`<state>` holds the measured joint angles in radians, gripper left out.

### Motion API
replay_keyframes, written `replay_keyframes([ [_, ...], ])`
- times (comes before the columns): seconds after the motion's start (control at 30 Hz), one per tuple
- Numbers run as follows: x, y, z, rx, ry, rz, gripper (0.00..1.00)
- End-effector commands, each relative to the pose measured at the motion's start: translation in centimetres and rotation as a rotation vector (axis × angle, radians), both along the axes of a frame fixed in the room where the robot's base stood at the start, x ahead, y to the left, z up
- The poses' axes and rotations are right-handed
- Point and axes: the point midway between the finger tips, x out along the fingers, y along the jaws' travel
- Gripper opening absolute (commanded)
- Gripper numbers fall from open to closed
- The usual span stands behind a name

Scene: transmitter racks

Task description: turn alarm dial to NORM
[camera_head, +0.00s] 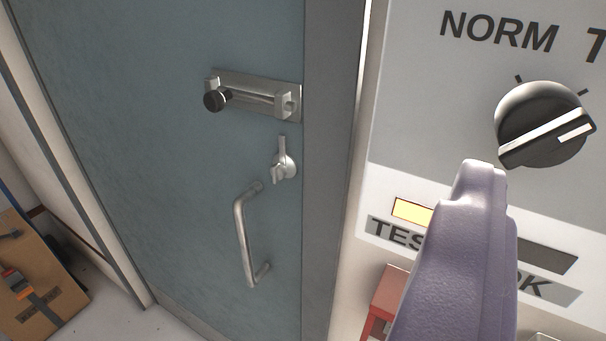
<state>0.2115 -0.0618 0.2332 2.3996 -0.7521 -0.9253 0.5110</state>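The alarm dial (530,108) is a round grey knob with a silver bar across its face, on a pale panel at the upper right. The bar slopes up to the right, and a white mark lies on its right end. The NORM label (498,31) is above and left of the dial; a second label starting with T is cut off at the right edge. My gripper (481,170) shows as a purple finger rising from below, its tip just below and left of the dial. I cannot tell whether it touches the dial, and any second finger is not clearly visible.
A yellow lit window (412,211) is above a TEST label; a dark window (548,257) is right of my gripper. A red box (388,296) is below. A blue-grey door (160,130) with latch (255,96) and handle (242,240) fills the left. A cardboard box (35,290) stands lower left.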

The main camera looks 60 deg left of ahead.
Motion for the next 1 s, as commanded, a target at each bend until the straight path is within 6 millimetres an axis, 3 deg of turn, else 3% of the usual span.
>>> replay_keyframes([
  [0.13,0.2,1.3,-0.6,0.018,0.006,0.037,0.64],
  [0.5,5.0,4.6,-0.5,0.016,0.003,0.032,0.64],
  [0.83,5.7,5.1,-0.4,0.015,0.003,0.03,0.64],
  [0.87,5.6,5.1,-0.4,0.015,0.003,0.03,0.62],
  [1.0,5.6,5.1,-0.4,0.015,0.003,0.03,0.3],
])
